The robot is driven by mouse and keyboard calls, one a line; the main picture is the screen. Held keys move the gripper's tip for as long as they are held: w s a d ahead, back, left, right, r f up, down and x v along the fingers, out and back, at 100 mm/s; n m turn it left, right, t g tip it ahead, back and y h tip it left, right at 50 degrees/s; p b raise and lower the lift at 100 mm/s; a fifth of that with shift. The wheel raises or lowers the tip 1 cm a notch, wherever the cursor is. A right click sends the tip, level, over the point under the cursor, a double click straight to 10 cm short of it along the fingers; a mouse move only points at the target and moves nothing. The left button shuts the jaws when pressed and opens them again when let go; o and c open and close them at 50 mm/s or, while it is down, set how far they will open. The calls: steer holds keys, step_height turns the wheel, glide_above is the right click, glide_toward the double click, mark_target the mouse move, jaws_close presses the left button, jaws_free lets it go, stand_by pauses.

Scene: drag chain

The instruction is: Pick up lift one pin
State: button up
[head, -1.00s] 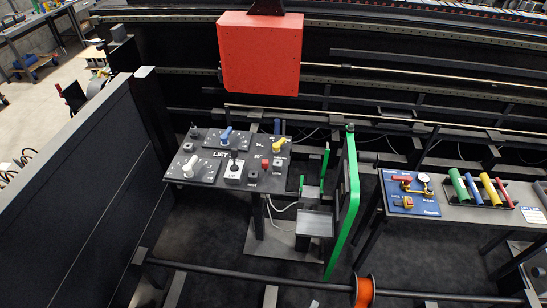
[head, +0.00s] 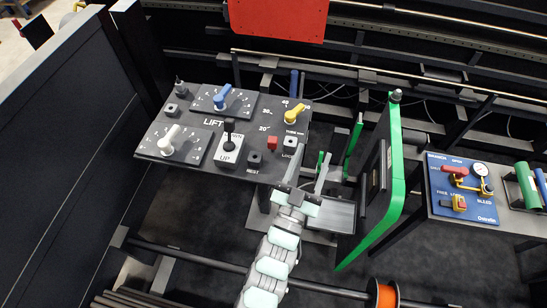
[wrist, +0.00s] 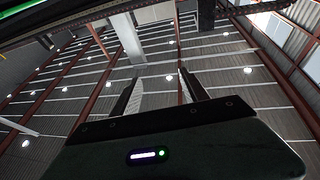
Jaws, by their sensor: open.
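My gripper (head: 306,178) is open and empty in the head view, just in front of the lower right edge of the black LIFT panel (head: 190,130). Its two fingers stand apart. The wrist view shows the same open gripper (wrist: 160,88) against the ceiling, with nothing between the fingers. I cannot tell for sure which part is the lift one pin. A small dark upright piece (head: 180,84) stands at the panel's far left corner, and a blue upright piece (head: 294,82) stands behind the panel.
A green-edged door (head: 391,170) stands upright right of my gripper. The lift panel carries several knobs, buttons and a black lever (head: 229,135). A blue valve panel (head: 460,190) is at the right. A bar and orange spool (head: 386,296) lie in front.

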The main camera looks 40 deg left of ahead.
mark_target(272, 144)
steer(key=s+a+f+n+g+y+b, duration=0.1)
steer(key=a+f+g, duration=0.1)
steer(key=a+f, duration=0.1)
steer(key=s+a+f+n+g+y+b, duration=0.1)
steer(key=s+a+f+g+b, duration=0.1)
steer(key=a+f, duration=0.1)
steer(key=s+a+f+n+g+b, duration=0.1)
steer(key=a+f, duration=0.3)
steer(key=shift+s+f+g+y+b, duration=0.2)
steer(key=shift+f+g+y+b, duration=0.1)
steer(key=shift+f+g+y, duration=0.1)
steer(key=x, duration=0.5)
steer(key=shift+a+r, duration=0.1)
steer(key=shift+a, duration=0.05)
steer(key=shift+w+a+f, duration=0.25)
steer(key=shift+w+a, duration=0.2)
steer(key=shift+w, duration=0.15)
steer(key=x, duration=0.4)
steer(key=shift+a+f, duration=0.15)
steer(key=shift+c, duration=0.3)
jaws_close()
